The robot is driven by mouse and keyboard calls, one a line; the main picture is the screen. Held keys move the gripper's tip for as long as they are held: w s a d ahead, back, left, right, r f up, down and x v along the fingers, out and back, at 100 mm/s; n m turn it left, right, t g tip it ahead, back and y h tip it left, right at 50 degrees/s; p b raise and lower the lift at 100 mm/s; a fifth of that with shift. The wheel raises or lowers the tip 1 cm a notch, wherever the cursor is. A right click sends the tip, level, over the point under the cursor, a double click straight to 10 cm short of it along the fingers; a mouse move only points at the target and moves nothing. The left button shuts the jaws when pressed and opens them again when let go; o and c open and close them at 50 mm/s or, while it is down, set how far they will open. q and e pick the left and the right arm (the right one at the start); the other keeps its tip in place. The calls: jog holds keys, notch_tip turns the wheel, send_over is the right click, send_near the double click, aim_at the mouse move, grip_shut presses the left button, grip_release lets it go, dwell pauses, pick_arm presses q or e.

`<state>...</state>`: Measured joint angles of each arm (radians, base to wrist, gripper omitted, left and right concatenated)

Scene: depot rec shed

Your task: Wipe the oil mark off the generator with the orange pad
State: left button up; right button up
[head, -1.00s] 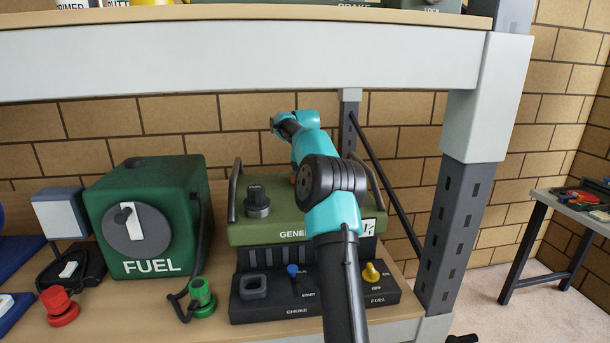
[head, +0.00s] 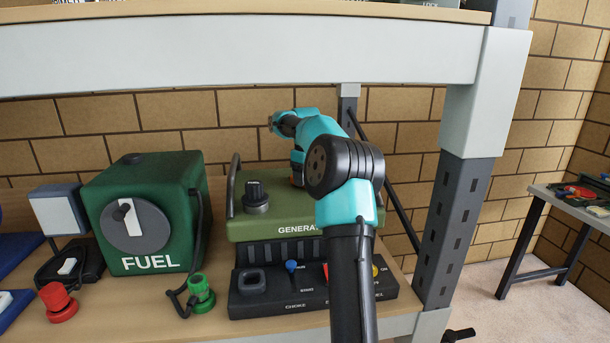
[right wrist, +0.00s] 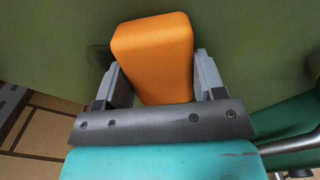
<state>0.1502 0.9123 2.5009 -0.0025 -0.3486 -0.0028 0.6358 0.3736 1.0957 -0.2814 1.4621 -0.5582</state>
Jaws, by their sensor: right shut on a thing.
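The green generator (head: 272,228) stands on the shelf, partly covered by my right arm in the head view. In the right wrist view my right gripper (right wrist: 155,85) is shut on the orange pad (right wrist: 152,55), with one finger on each side of it. The pad is against or very close to the generator's green surface (right wrist: 240,45); I cannot tell if it touches. In the head view only a sliver of orange shows beside my arm, over the generator's top. I see no oil mark in either view. My left gripper is not in view.
The green fuel can (head: 150,220) stands left of the generator. A red cap (head: 58,302) and a green cap (head: 200,293) are at the shelf's front. A black control panel (head: 262,300) fronts the generator. A grey post (head: 448,225) is at the right, and a shelf beam (head: 240,55) crosses above.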

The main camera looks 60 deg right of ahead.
aim_at(301, 192)
jog(key=shift+s+a+f, duration=0.15)
jog(key=shift+s+a, duration=0.2)
jog(key=shift+a, duration=0.1)
jog(key=shift+s+a, duration=0.1)
jog(key=shift+s+a+r, duration=0.2)
jog(key=shift+s+a, duration=0.8)
jog(key=shift+a, duration=0.15)
jog(key=shift+w+a+f, duration=0.1)
jog(key=shift+w+a, duration=0.6)
jog(key=shift+w, duration=0.15)
jog(key=shift+w+d, duration=1.1)
jog(key=shift+d, duration=0.2)
